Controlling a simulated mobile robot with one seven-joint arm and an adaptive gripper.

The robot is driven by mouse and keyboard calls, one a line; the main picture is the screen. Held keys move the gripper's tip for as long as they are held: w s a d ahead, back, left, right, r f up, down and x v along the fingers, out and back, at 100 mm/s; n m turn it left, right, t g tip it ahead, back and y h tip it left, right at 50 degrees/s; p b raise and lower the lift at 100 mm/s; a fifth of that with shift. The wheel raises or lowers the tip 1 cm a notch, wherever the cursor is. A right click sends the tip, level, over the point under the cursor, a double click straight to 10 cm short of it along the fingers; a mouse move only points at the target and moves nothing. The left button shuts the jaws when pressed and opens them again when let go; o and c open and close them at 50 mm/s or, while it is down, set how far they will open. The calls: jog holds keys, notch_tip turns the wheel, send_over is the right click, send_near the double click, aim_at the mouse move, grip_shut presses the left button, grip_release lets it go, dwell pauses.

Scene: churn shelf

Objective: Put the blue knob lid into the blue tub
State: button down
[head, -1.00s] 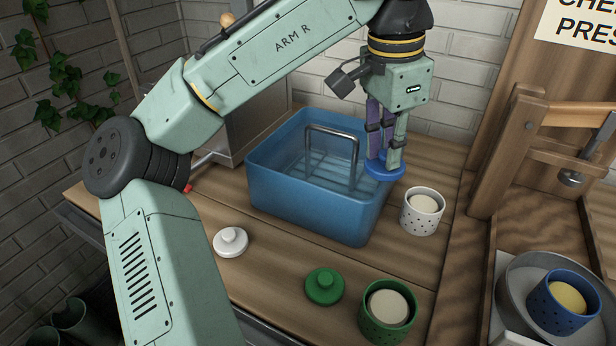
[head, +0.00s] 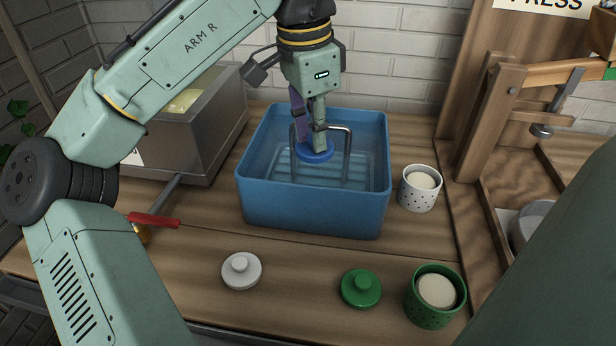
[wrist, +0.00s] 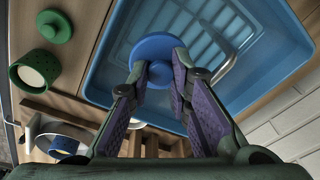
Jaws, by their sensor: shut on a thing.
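The blue knob lid (head: 314,152) is in my gripper (head: 312,140), which is shut on its knob. The blue tub (head: 312,212) stands on the wooden counter, with a metal handle and a ribbed floor inside. The lid hangs level over the tub's inside, in front of the handle in the head view. In the wrist view the lid (wrist: 158,58) sits between the fingertips (wrist: 158,75), with the tub (wrist: 105,55) beneath it. I cannot tell exactly how high it is above the tub's floor.
A white lid (head: 241,271) and a green lid (head: 361,289) lie in front of the tub. A white cup (head: 419,196) stands just right of it and a green cup (head: 434,308) at front right. A metal vat (head: 185,140) is at left, a wooden press (head: 490,120) at right.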

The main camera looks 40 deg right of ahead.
aim_at(310, 140)
notch_tip(310, 140, down, 9)
jog(key=shift+f, duration=0.1)
dwell(0.3)
jog(key=shift+s, duration=0.1)
jog(key=shift+f, duration=0.55)
jog(key=c, duration=1.5)
grip_release()
jog(key=shift+o, duration=0.2)
jog(key=r, duration=0.4)
jog(key=a+r, duration=0.1)
jog(key=r, duration=0.8)
jog(key=shift+a+r, duration=0.1)
jog(key=shift+a, duration=0.1)
